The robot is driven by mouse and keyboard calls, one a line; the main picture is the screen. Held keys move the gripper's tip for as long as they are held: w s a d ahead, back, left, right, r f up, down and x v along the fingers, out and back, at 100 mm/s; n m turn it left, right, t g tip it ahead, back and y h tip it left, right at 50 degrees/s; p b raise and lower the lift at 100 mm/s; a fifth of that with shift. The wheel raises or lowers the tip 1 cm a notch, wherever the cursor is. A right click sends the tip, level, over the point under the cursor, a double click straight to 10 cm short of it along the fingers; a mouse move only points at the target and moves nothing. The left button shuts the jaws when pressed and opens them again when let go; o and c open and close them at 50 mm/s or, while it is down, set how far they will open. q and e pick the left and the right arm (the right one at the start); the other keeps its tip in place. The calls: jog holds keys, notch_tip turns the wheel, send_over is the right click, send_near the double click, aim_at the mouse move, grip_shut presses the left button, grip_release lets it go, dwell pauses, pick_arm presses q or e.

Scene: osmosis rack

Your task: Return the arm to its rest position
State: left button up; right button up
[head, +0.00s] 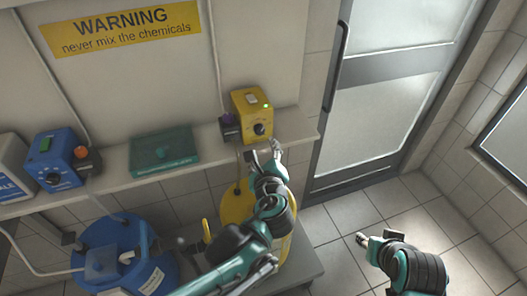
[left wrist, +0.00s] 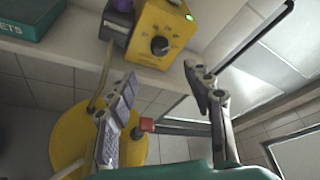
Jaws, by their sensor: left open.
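My left gripper (head: 262,157) is open and empty, just below and in front of the yellow control box (head: 252,115) on the shelf. In the left wrist view its two fingers (left wrist: 163,105) stand wide apart, with the yellow box (left wrist: 160,35) beyond them. The box has a dark dial, and a green light glows on it. My left arm reaches in from the bottom and partly hides the yellow drum (head: 236,206) under the shelf. My right gripper (head: 374,238) is at the lower right, over the tiled floor; whether its fingers are apart is unclear.
The shelf (head: 205,160) also holds a blue control box (head: 55,158) and a teal box (head: 164,151). A blue drum (head: 120,258) stands below at the left. A red-tipped part (left wrist: 146,124) shows near the yellow drum. A glazed door (head: 385,95) stands right of the shelf, with clear floor before it.

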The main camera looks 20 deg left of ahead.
dwell(0.3)
pick_arm(q)
jog(key=s+a+f+n+g+h, duration=0.2)
jog(key=s+n, duration=0.5)
jog(key=n, duration=0.5)
jog(key=s+a+f+n+g+h, duration=0.2)
jog(key=s+f+n+g, duration=0.2)
jog(key=n, duration=0.7)
jog(key=shift+s+f+n+g+h, duration=0.35)
jog(key=shift+s+f, duration=0.95)
jog(key=shift+s, duration=0.5)
